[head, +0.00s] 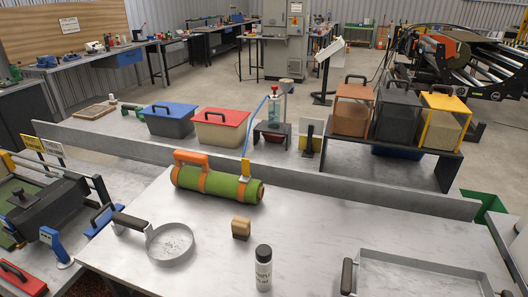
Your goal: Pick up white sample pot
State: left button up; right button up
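A white cylindrical container with a black cap (263,268) stands upright at the front middle of the grey table in the head view. It has dark lettering on its side that I cannot read fully. A much smaller white pot-like object (113,99) stands far back at the left, beyond the long grey rail. I cannot tell for certain which of the two is the white sample pot. Neither of my grippers shows in this view.
A round metal pan (170,244), a wooden block (241,228) and a green turf roll with orange bands (217,184) are on the table (310,225). A rectangular metal tray (425,282) lies at the front right. The long grey rail (330,184) runs behind. Open table lies right of the block.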

aim_at(263, 272)
jog(key=j+z, duration=0.35)
jog(key=j, duration=0.4)
jog(key=j+z, duration=0.3)
jog(key=j, duration=0.45)
